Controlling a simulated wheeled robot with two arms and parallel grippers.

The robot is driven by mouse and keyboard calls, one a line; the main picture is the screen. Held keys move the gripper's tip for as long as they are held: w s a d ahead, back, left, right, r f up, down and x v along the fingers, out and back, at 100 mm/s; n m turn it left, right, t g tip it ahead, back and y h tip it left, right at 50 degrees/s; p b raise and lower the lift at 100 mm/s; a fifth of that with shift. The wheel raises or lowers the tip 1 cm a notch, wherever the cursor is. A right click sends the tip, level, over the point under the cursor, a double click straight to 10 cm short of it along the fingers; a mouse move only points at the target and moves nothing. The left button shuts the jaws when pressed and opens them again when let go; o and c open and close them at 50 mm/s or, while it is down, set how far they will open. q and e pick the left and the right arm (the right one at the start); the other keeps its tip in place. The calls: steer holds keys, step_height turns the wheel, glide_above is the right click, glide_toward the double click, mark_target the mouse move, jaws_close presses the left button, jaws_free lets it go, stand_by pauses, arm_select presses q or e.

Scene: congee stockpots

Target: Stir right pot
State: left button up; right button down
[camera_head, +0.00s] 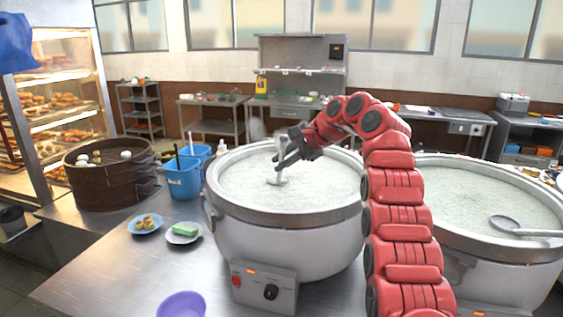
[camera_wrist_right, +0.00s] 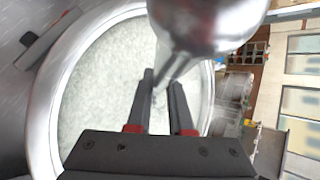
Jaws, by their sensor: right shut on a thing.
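A big white stockpot (camera_head: 283,237) full of pale congee (camera_head: 315,183) stands mid-picture in the head view; its congee also shows in the wrist view (camera_wrist_right: 105,85). My right gripper (camera_head: 284,154) is over this pot, shut on a metal ladle (camera_head: 280,169) that stands upright with its lower end at the congee. In the wrist view the ladle (camera_wrist_right: 195,22) fills the top, close to the fingers (camera_wrist_right: 161,82). A second stockpot (camera_head: 490,265) of congee stands to the right, partly behind my red arm, with another ladle (camera_head: 520,229) lying in it. My left gripper is not in view.
A blue container (camera_head: 184,182) and a bamboo steamer (camera_head: 108,178) with buns stand left of the middle pot. Two small plates (camera_head: 146,223) (camera_head: 184,233) of food and a purple bowl (camera_head: 182,305) are on the steel counter (camera_head: 100,263). A lit food cabinet (camera_head: 60,105) is at far left.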

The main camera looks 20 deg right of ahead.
step_height(320, 180, up, 14)
steer(key=p, duration=1.3)
steer(key=shift+r, duration=0.15)
steer(key=n+t+b, duration=0.1)
steer(key=b, duration=0.5)
steer(key=shift+t, duration=0.4)
stand_by(0.4)
stand_by(0.4)
